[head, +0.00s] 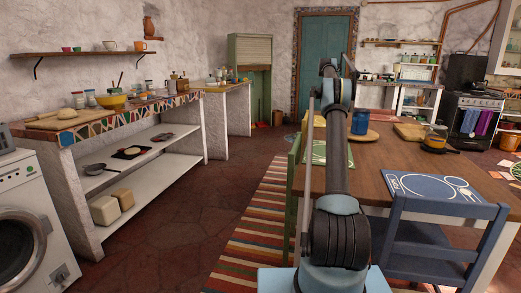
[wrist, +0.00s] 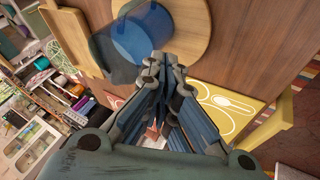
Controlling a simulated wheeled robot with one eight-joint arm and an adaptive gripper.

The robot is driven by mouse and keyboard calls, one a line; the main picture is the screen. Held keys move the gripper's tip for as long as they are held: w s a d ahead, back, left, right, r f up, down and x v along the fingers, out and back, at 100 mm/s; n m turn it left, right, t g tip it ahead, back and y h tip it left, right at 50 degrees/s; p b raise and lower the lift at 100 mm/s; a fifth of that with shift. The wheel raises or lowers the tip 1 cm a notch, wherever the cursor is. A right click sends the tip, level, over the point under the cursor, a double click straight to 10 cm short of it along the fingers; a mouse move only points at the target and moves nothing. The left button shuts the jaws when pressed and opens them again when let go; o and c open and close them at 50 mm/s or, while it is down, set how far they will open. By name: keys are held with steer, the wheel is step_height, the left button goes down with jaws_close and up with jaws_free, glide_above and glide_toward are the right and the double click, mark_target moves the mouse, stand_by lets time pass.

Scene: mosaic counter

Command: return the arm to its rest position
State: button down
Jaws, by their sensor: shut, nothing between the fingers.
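My gripper (wrist: 160,65) is shut and empty in the wrist view, its fingertips together in front of a blue see-through jar (wrist: 148,32). The jar stands on a round wooden board (wrist: 198,32) on the table. In the head view my arm reaches forward over the wooden dining table (head: 385,175), and its far end hides the gripper. The blue jar (head: 360,122) shows just right of my arm there. I cannot tell the exact gap between the fingers and the jar.
A blue chair (head: 425,235) stands close at the front right, near a blue placemat (head: 408,184). A pan (head: 436,148) and cutting board (head: 408,131) are on the table. The mosaic counter (head: 68,136) and washing machine (head: 50,200) are left. Floor between (head: 190,220) is clear.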

steer(key=s+a+r+n+y, duration=0.1)
steer(key=s+a+r, duration=0.35)
steer(key=s, duration=0.35)
steer(key=s+a+r+y, duration=0.1)
steer(key=s+a+r, duration=0.3)
steer(key=s+a, duration=0.25)
steer(key=s+a+n+y, duration=0.1)
steer(key=s+a, duration=0.3)
steer(key=s, duration=0.7)
steer(key=s+a+n, duration=0.1)
steer(key=s+a, duration=0.3)
steer(key=s, duration=0.8)
steer(key=s+a+f+y, duration=0.15)
steer(key=s+f, duration=0.25)
steer(key=s, duration=0.4)
steer(key=s+a+f+n, duration=0.1)
steer(key=s+a+f, duration=0.25)
steer(key=s, duration=0.35)
steer(key=s+a+f, duration=0.2)
steer(key=s+f, duration=0.2)
steer(key=s, duration=0.4)
steer(key=s+a+f+y, duration=0.1)
steer(key=s+a+f, duration=0.1)
steer(key=s+f, duration=0.7)
steer(key=s+a+f+n, duration=0.1)
steer(key=s+a+f, duration=0.1)
steer(key=s+f, duration=0.7)
steer(key=shift+a+f+y, duration=0.35)
steer(key=shift+f, duration=0.05)
steer(key=shift+n, duration=0.3)
